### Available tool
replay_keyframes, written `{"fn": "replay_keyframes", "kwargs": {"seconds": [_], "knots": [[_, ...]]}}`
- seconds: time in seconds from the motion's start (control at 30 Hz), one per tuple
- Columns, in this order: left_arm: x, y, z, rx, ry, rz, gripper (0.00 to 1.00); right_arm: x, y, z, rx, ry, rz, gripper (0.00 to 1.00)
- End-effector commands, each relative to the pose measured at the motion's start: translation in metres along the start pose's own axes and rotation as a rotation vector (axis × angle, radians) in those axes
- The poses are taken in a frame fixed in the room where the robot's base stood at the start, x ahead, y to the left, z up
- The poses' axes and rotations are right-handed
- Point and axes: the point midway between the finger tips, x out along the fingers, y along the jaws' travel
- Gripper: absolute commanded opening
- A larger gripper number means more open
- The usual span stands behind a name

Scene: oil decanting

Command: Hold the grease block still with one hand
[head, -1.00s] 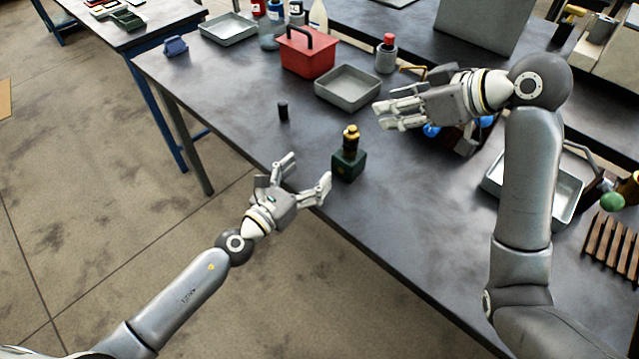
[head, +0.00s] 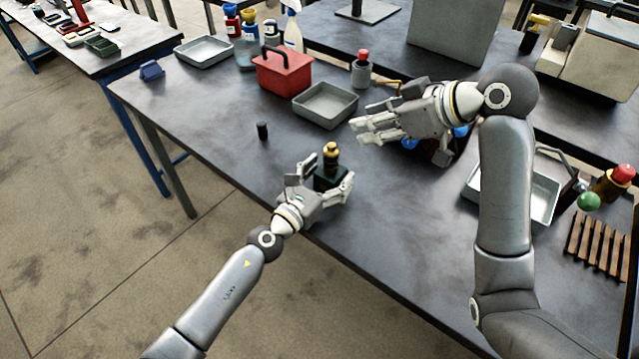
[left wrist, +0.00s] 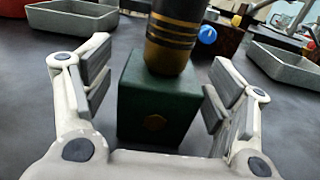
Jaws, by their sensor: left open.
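The grease block is a dark green block (left wrist: 158,108) with a small gold mark on its front face. A black-and-gold cylinder (left wrist: 178,35) stands upright on its top; it also shows in the head view (head: 331,157). My left gripper (head: 328,172) is open at the table's near edge, with one finger on each side of the block. In the left wrist view both fingers appear apart from the block, the right one nearer to it. My right gripper (head: 362,122) is open and empty above the table, to the right of and beyond the block.
A small black cylinder (head: 262,130) stands left of the block. A grey tray (head: 325,106) and a red toolbox (head: 283,74) are behind. Another tray (head: 545,208) and a wooden rack (head: 597,240) lie to the right. The table directly right of the block is clear.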

Motion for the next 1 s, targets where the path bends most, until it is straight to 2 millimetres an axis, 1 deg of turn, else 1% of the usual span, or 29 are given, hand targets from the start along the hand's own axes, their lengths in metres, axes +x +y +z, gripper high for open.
{"fn": "replay_keyframes", "kwargs": {"seconds": [0.13,0.4,0.47,0.9,1.0], "knots": [[0.0064,0.0001,0.0002,0.000,0.000,0.001,0.79,0.0000,-0.0001,-0.0001,0.000,0.000,0.000,0.36],[0.0072,0.0000,0.0002,0.000,0.000,0.001,0.79,0.0000,-0.0001,-0.0001,0.000,0.000,0.000,0.36],[0.0071,0.0000,0.0001,0.000,0.000,0.001,0.72,0.0000,-0.0001,-0.0001,0.000,0.000,0.000,0.36],[0.0068,0.0001,-0.0001,0.000,0.001,0.001,0.16,0.0000,-0.0001,-0.0001,0.000,0.000,0.000,0.36],[0.0068,0.0002,-0.0002,0.000,0.001,0.001,0.15,0.0000,-0.0001,-0.0001,0.000,0.000,0.000,0.36]]}}
